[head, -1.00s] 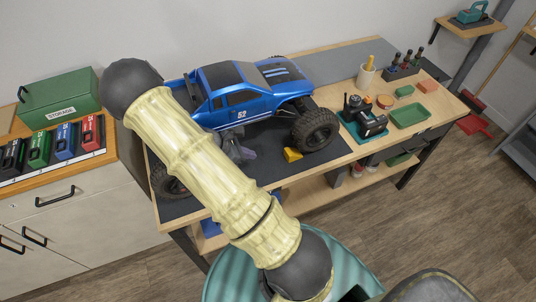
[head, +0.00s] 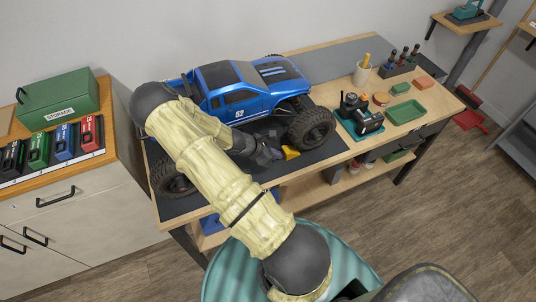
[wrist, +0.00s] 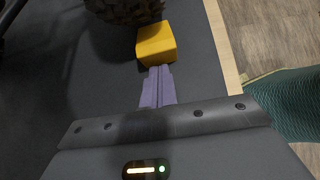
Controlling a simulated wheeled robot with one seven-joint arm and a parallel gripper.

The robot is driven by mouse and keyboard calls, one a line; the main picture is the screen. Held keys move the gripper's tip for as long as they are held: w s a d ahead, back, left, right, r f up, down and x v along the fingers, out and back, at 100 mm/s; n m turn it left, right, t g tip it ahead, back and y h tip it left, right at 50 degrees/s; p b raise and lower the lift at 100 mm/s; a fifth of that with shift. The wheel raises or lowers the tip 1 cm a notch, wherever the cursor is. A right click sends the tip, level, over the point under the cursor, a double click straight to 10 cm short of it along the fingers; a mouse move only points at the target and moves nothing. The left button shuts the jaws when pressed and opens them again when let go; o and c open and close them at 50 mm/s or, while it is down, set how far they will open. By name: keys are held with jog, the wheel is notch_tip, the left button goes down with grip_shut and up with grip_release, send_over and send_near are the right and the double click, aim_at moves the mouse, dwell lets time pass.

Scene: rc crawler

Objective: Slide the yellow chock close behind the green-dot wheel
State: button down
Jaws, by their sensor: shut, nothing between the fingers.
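The yellow chock (head: 291,153) lies on the dark mat near the front edge of the bench, beside the blue truck's (head: 240,97) front right wheel (head: 312,127). In the wrist view the chock (wrist: 156,43) is just ahead of my gripper (wrist: 158,72), with the tyre (wrist: 125,8) close beyond it. My gripper (head: 276,155) is shut and empty, its purple fingertips at the chock's near face, touching it or almost so. I cannot make out a green dot on any wheel. My arm hides part of the truck's near side.
The dark mat (head: 325,153) has a wooden bench edge (wrist: 222,45) along its right side in the wrist view. A black tool on a teal base (head: 360,118) and a green tray (head: 405,111) stand right of the truck. A teal seat is below the bench.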

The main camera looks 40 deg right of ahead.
jog(key=shift+d, duration=0.15)
jog(key=shift+d+b, duration=0.3)
jog(key=shift+d, duration=0.6)
jog(key=shift+s+d, duration=0.2)
jog(key=shift+s, duration=0.2)
jog(key=a, duration=0.2)
jog(key=w+a+p, duration=0.1)
jog(key=a, duration=0.1)
jog(key=shift+w+a+r, duration=0.1)
jog(key=shift+w+a, duration=0.05)
jog(key=shift+a, duration=0.05)
jog(key=v, duration=0.9)
jog(key=shift+a+r+b, duration=0.25)
jog(key=shift+r+b, duration=0.05)
jog(key=shift+b, duration=0.05)
jog(key=shift+w, duration=0.1)
